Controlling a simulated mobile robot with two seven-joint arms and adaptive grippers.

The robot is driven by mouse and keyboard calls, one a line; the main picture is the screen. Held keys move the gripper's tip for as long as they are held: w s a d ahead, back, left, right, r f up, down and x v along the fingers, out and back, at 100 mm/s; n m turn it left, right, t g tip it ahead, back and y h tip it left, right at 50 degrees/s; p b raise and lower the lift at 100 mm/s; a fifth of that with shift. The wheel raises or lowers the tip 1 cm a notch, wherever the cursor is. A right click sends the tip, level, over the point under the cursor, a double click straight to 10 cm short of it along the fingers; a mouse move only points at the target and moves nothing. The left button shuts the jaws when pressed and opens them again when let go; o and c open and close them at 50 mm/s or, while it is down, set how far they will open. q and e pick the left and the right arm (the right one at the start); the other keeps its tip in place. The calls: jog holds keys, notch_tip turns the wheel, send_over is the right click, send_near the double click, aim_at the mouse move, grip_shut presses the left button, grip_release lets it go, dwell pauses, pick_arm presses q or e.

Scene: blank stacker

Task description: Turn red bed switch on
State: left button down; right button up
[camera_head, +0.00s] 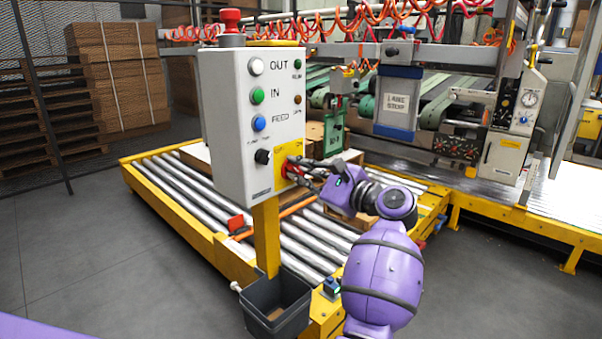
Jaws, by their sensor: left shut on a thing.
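The red bed switch (284,172) is on a yellow plate (290,152) at the lower right of the white control box (222,130). My left gripper (297,170) reaches in at the box's right side and is shut on the red switch. The fingers hide much of the switch, so its exact turn position cannot be told. My right gripper is not in view.
The box stands on a yellow post (266,238) with a dark bin (277,306) at its foot. A roller bed (165,180) lies behind. OUT, IN and FEED buttons and a black knob (262,157) sit close to the switch. Open floor lies left.

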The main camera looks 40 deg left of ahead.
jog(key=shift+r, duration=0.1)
pick_arm(q)
jog(key=shift+m+p, duration=0.45)
jog(key=shift+m, duration=0.55)
jog(key=shift+r+m+p, duration=0.1)
jog(key=shift+m+p, duration=0.3)
jog(key=shift+m, duration=0.4)
jog(key=m+p, duration=0.2)
jog(key=m, duration=0.2)
jog(key=shift+w+r+m+p, duration=0.1)
jog(key=shift+w+m+p, duration=0.05)
jog(key=shift+m+p, duration=0.15)
jog(key=m+p, duration=0.5)
jog(key=m, duration=0.3)
jog(key=shift+w, duration=0.15)
jog(key=shift+f+m+p, duration=0.2)
jog(key=shift+m+p, duration=0.45)
jog(key=shift+m, duration=0.15)
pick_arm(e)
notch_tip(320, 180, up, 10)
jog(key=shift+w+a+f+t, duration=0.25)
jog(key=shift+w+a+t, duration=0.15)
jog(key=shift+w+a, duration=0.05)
